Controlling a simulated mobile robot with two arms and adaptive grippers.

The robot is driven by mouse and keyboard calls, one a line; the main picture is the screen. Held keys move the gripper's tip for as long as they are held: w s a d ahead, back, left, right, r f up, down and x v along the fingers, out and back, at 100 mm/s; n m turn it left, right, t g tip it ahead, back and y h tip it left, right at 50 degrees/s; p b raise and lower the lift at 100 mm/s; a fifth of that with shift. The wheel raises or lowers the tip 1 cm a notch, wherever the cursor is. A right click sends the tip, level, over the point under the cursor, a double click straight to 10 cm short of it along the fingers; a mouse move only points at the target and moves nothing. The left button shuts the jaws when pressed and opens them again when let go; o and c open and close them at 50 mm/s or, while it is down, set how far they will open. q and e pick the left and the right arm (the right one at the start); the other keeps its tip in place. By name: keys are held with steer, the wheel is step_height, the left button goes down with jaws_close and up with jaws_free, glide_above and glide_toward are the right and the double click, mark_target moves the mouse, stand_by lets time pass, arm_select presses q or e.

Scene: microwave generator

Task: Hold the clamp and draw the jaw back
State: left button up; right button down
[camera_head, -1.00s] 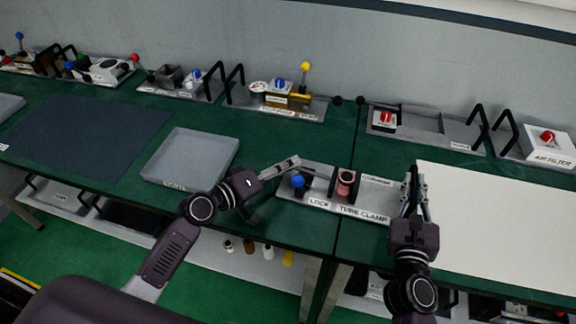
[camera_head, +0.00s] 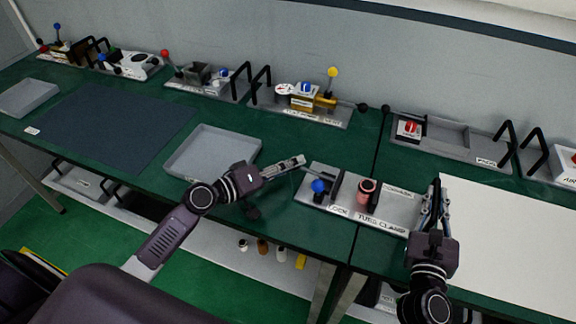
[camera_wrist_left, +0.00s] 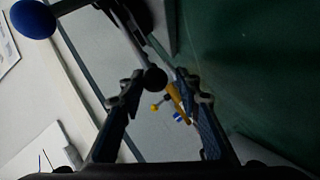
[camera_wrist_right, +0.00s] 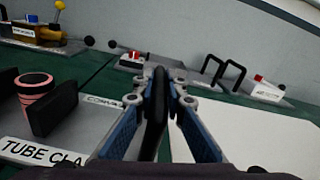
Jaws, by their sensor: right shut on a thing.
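The tube clamp (camera_head: 405,207) is a grey plate on the green bench, labelled "TUBE CLAMP" and "LOCK". It bears a pink tube (camera_head: 366,194) between black jaws, and a blue ball knob (camera_head: 319,186) at its left. A thin rod runs from the left jaw toward my left gripper (camera_head: 301,160). In the left wrist view, the left fingers (camera_wrist_left: 160,92) stand apart with a dark round knob (camera_wrist_left: 155,79) between them. My right gripper (camera_head: 437,200) is shut on the black handle (camera_wrist_right: 157,100) at the clamp's right end. The blue knob also shows in the left wrist view (camera_wrist_left: 33,18).
A grey tray (camera_head: 183,165) lies left of the clamp. A white sheet (camera_head: 505,235) covers the bench at right. Fixtures with a yellow knob (camera_head: 332,72) and a red knob (camera_head: 410,127) stand along the wall. A dark mat (camera_head: 105,130) lies at far left.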

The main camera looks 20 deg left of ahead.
arm_select(q)
steer(key=v, duration=1.2)
arm_select(e)
steer(key=shift+d+f, duration=0.15)
steer(key=shift+f, duration=0.25)
steer(key=c, duration=2.2)
jaws_free()
steer(key=shift+c, duration=0.2)
arm_select(q)
steer(key=shift+w, duration=0.1)
arm_select(e)
steer(key=o, duration=0.3)
steer(key=shift+w+r, duration=0.1)
steer(key=shift+w, duration=0.05)
steer(key=shift+o, duration=0.2)
steer(key=shift+r, duration=0.1)
steer(key=s, duration=1.1)
steer(key=shift+a, duration=0.2)
steer(key=shift+s, duration=0.6)
